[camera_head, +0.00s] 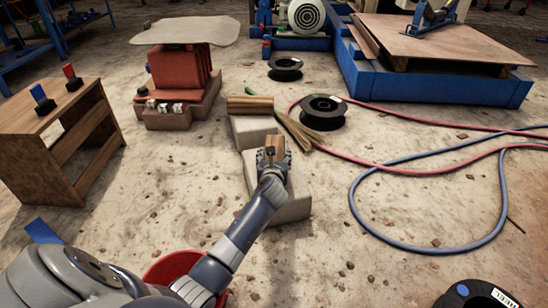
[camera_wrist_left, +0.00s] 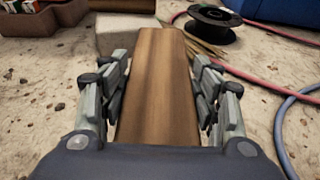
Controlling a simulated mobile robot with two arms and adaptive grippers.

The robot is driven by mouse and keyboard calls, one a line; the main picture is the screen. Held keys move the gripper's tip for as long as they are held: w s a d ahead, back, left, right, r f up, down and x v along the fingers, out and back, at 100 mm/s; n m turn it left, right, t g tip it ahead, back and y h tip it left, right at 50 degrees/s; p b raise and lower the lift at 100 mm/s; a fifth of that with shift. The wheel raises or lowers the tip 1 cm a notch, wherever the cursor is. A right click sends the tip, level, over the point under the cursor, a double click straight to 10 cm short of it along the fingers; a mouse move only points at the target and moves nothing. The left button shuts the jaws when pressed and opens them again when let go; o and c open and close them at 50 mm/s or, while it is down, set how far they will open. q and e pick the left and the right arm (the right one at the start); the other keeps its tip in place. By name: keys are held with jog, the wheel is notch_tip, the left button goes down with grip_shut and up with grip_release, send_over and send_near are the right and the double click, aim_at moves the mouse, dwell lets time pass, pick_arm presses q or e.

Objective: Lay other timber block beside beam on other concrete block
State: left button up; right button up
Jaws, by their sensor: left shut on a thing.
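My left gripper (camera_head: 273,158) is shut on a brown timber block (camera_wrist_left: 154,85). The block lies lengthwise between the fingers, and its end (camera_head: 275,146) shows in the head view. The gripper is over the near grey concrete block (camera_head: 292,203), partly hiding it; whether the timber touches it I cannot tell. A second concrete block (camera_head: 252,132) stands just beyond, also visible in the wrist view (camera_wrist_left: 116,38). Another piece of timber (camera_head: 249,104) lies crosswise at its far end. My right gripper is not in view.
Long wooden strips (camera_head: 296,132) lie on the floor right of the far block, near a black spool (camera_head: 323,112). Red (camera_head: 410,170) and blue (camera_head: 352,205) hoses curve across the right floor.

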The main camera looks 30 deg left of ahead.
pick_arm(q)
jog(key=shift+f, duration=0.4)
jog(key=o, duration=1.7)
jog(key=shift+o, duration=0.2)
